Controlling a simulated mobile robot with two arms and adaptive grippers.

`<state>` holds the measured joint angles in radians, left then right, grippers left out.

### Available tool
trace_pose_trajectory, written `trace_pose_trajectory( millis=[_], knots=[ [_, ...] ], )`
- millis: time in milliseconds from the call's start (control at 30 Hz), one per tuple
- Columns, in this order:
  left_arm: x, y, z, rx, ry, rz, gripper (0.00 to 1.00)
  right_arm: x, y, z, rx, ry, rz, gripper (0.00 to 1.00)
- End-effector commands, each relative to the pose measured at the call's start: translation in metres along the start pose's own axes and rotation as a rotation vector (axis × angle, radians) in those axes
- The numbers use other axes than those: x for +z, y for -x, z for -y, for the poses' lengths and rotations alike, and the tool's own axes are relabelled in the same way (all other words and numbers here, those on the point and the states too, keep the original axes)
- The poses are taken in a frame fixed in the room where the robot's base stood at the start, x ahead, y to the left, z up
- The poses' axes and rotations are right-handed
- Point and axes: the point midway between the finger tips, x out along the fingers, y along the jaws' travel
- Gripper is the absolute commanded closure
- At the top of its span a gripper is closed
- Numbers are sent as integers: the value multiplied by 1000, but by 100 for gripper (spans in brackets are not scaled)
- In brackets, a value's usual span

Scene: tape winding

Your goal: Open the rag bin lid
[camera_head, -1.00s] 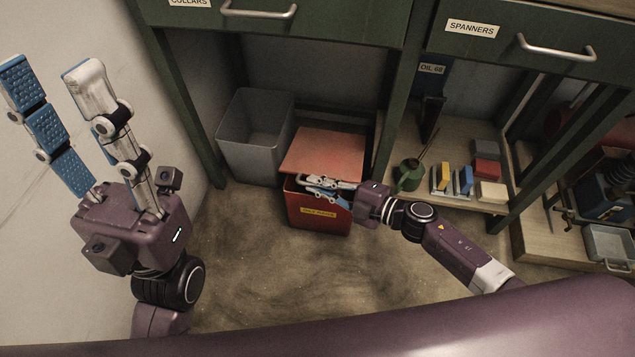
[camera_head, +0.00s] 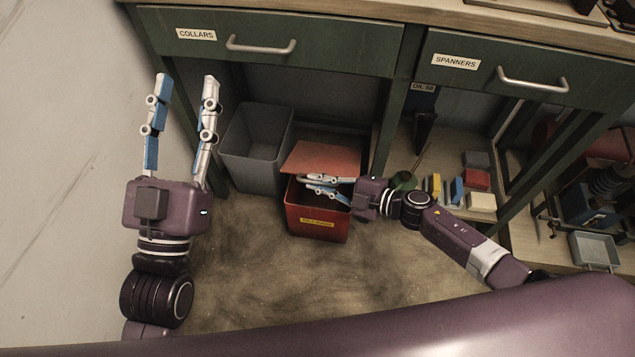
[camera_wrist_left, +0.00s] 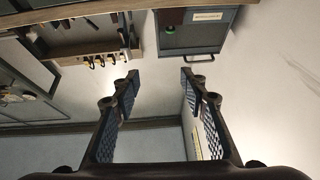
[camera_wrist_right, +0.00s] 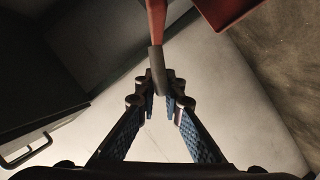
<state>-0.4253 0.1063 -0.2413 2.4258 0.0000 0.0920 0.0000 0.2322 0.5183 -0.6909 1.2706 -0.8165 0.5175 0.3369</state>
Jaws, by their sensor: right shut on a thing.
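The red rag bin (camera_head: 317,224) with a yellow label stands on the floor under the bench. Its lid (camera_head: 322,157) is raised at a tilt, with a dark gap between it and the bin. My right gripper (camera_head: 308,181) is at the front of the lid, above the bin's opening. In the right wrist view its fingers (camera_wrist_right: 162,108) are shut on the grey handle (camera_wrist_right: 157,62) of the red lid (camera_wrist_right: 156,18). The bin's wall (camera_wrist_right: 226,8) shows beside it. My left gripper (camera_head: 184,82) is open and empty, raised at the left near the wall.
A grey open bin (camera_head: 257,150) stands left of the rag bin. Green bench drawers (camera_head: 270,42) hang above, and a bench leg (camera_head: 388,125) stands to the right. The floor in front is clear.

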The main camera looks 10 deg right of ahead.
Motion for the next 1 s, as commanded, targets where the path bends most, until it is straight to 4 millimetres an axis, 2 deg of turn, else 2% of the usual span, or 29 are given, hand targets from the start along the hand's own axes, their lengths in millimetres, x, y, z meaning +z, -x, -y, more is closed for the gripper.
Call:
trace_pose_trajectory(
  millis=[200, 500, 700, 1000],
  knots=[
    [51, 7, 7, -13, -10, 251, 60, -3, 1, -15, 3, 2, 0, 100],
    [99, 30, 13, -26, -15, 490, 60, -4, 2, -26, 3, 2, 0, 100],
    [116, 42, 16, -31, -17, 580, 60, -4, 2, -30, 3, 3, 0, 100],
    [124, 49, 17, -34, -18, 628, 60, -3, 1, -32, 3, 3, 1, 100]
  ],
)
